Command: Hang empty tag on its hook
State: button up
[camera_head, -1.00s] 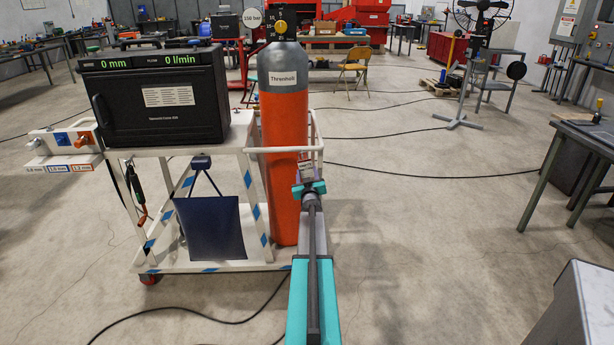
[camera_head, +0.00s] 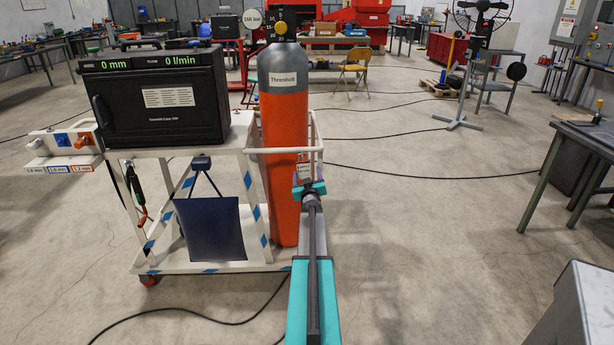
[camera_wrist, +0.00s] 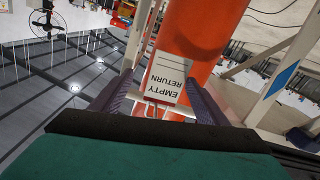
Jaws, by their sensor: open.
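The empty tag (camera_wrist: 163,84) is a white plate reading "EMPTY RETURN", upside down in the wrist view. It appears between the two dark purple fingers of my gripper (camera_wrist: 160,82), with gaps on both sides. A thin pale wire loop (camera_wrist: 166,110) shows at the tag's near end; I cannot tell whether it is the hook or part of the tag. In the head view my gripper (camera_head: 305,184) is in front of the orange cylinder (camera_head: 283,150), by the cart's right end. The tag is small and partly hidden there. I cannot make out a separate hook.
The white cart (camera_head: 200,267) carries a black display case (camera_head: 160,95) and has a dark blue board (camera_head: 209,228) hanging at its front. A white rail (camera_head: 285,150) runs close to my gripper. Cables cross the floor. Open floor lies to the right (camera_head: 430,240).

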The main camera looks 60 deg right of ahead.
jog(key=shift+a, duration=0.1)
jog(key=b+v, duration=0.2)
jog(key=v, duration=1.1)
jog(key=shift+s+a, duration=0.2)
jog(key=shift+a, duration=0.05)
dwell(0.3)
dwell(0.5)
